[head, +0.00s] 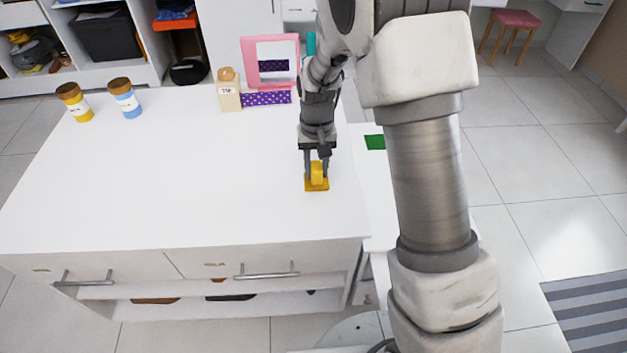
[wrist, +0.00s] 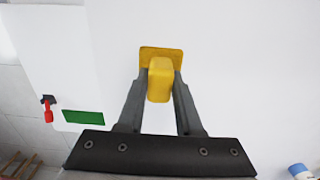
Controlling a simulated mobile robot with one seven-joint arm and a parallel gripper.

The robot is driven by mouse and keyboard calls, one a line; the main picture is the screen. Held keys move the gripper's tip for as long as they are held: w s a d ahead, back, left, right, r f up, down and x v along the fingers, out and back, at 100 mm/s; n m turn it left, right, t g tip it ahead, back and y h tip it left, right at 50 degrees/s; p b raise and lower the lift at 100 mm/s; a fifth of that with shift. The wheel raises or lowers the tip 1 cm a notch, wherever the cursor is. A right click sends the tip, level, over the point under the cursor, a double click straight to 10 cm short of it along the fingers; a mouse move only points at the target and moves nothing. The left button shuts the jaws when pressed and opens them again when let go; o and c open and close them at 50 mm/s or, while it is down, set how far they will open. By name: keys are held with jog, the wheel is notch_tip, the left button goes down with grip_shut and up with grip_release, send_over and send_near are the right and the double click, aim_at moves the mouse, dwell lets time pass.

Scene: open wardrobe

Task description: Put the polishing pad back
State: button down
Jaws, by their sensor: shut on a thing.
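The polishing pad (head: 317,184) is yellow, with a flat square base and a raised block-shaped grip. It is at the right part of the white island top in the head view. My gripper (head: 316,168) points down over it and is shut on its raised grip. In the wrist view the pad (wrist: 160,55) sits between the tips of my gripper (wrist: 158,85), one finger on each side. Whether its base touches the top or hangs just above it I cannot tell.
The white island top (head: 180,180) is mostly clear. Yellow (head: 75,103) and blue (head: 126,98) jars stand at its back left. A beige bottle (head: 229,92), a pink frame (head: 270,50) and a purple dotted box (head: 266,99) stand at the back. A green patch (head: 375,142) lies on a lower white surface right.

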aim_at(314, 181)
jog(key=shift+w+a+f, duration=0.1)
jog(key=shift+a+f, duration=0.1)
jog(key=shift+a, duration=0.05)
jog(key=shift+f, duration=0.2)
jog(key=shift+f+b, duration=0.3)
jog(key=shift+f, duration=1.5)
jog(key=shift+f, duration=0.1)
jog(key=c, duration=0.6)
grip_release()
